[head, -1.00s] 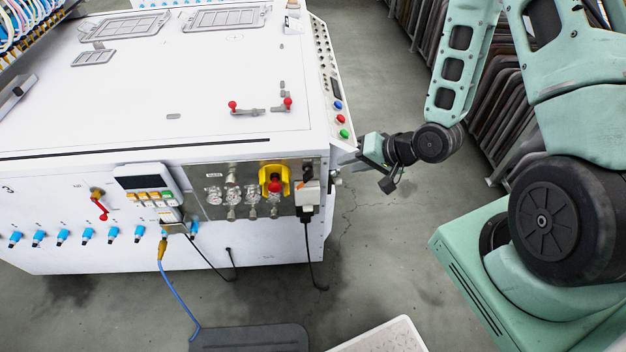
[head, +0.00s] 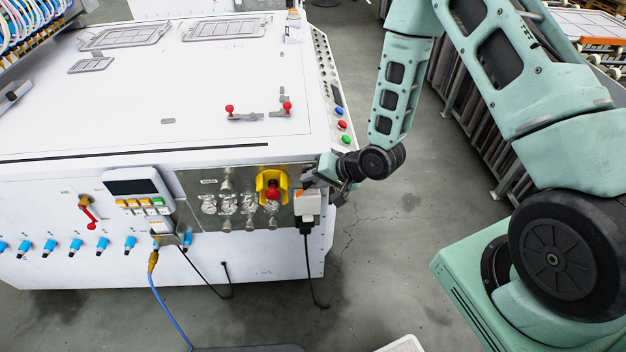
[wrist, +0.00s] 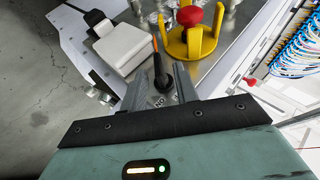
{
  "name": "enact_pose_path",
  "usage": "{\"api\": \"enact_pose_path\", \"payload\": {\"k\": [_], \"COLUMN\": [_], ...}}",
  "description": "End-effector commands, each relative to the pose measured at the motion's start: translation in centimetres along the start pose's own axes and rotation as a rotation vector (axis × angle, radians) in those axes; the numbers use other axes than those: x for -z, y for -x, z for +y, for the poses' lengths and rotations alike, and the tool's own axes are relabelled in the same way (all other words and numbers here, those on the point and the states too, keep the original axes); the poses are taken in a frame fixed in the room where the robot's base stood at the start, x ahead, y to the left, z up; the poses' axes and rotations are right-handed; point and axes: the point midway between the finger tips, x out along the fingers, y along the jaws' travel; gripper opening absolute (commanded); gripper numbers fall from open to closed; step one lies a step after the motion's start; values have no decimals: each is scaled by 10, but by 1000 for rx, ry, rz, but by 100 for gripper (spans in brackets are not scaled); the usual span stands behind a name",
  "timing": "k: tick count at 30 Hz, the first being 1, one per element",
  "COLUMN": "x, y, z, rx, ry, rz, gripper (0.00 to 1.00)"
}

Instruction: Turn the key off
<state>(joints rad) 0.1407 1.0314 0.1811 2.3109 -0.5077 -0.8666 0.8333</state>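The key (wrist: 160,74) looks like a dark knob with an orange tip on the metal panel (wrist: 215,62). In the head view, a small orange mark (head: 299,191) shows beside the white plug box (head: 307,203). My gripper (wrist: 159,82) is at the panel, with one finger on each side of the key. Gaps show between the fingers and the key, so it looks open around it. In the head view, my gripper (head: 315,176) is at the panel's right end, and its fingertips are hard to make out.
A red emergency button on a yellow guard (wrist: 192,30) stands close to the right finger in the wrist view. The white plug box (wrist: 122,47) with a black cable is close on the left. The grey floor (head: 400,230) right of the machine is clear.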

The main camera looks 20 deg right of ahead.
Motion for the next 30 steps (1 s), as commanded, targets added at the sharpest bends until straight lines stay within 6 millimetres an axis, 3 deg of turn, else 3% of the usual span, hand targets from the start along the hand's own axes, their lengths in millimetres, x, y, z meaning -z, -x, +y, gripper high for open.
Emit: {"api": "enact_pose_path", "payload": {"k": [5, 13, 16, 17, 30], "x": [0, 0, 0, 0, 0], "y": [-10, -12, -12, -12, -11], "z": [0, 1, 1, 1, -2], "rx": [-1, -1, -1, -1, -54], "ry": [0, -1, -1, -1, 24], "rz": [0, 0, 0, 0, 0], "gripper": [30, 30, 2, 0, 0]}}
